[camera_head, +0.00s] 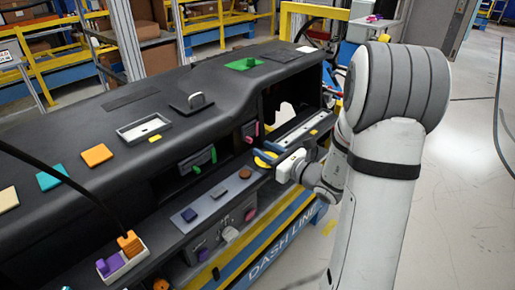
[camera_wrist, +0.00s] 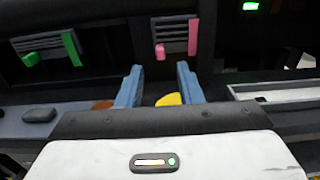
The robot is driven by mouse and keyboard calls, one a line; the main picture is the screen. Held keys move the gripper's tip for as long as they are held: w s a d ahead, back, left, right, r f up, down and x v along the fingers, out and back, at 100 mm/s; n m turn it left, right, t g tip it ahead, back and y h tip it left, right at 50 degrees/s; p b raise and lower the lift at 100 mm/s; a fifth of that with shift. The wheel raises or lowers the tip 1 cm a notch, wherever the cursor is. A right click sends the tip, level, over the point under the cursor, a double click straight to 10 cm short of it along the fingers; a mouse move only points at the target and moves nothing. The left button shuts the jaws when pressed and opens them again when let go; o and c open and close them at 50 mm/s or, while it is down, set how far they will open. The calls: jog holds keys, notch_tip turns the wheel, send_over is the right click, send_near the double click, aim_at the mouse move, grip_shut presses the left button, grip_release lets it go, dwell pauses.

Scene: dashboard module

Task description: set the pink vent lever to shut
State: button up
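The right-hand vent (camera_wrist: 175,36) carries two pink parts. One is a tall pink bar (camera_wrist: 192,38) at its right end, and the other is a short pink block (camera_wrist: 160,52) at its lower left; which is the lever I cannot tell. The pink also shows in the head view (camera_head: 256,130), on the dashboard's front face. My gripper (camera_wrist: 160,84) is open, with its two blue fingers apart and nothing held between them. The fingers point toward the dash below the pink vent. The right finger is beneath the tall bar, and no contact shows.
A second vent with a green bar (camera_wrist: 72,48) and green block (camera_wrist: 30,59) is to the left. A yellow piece (camera_wrist: 168,99) shows beyond and between my fingers. A brown piece (camera_wrist: 103,104) is left of them. A grey tray (camera_wrist: 280,92) lies right.

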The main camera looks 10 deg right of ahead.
aim_at(249, 173)
jog(key=v, duration=0.3)
jog(key=shift+s+d, duration=0.1)
jog(key=shift+s, duration=0.15)
jog(key=s+a+n+g, duration=1.3)
jog(key=s+n, duration=0.2)
jog(key=n, duration=0.1)
jog(key=s+d+r+n+t+h, duration=0.1)
jog(key=s+d+n+h, duration=0.5)
jog(key=d+n+h, duration=0.4)
jog(key=shift+s+r+n+h, duration=0.15)
jog(key=shift+s+n+h, duration=0.2)
jog(key=shift+n, duration=1.05)
dwell(0.7)
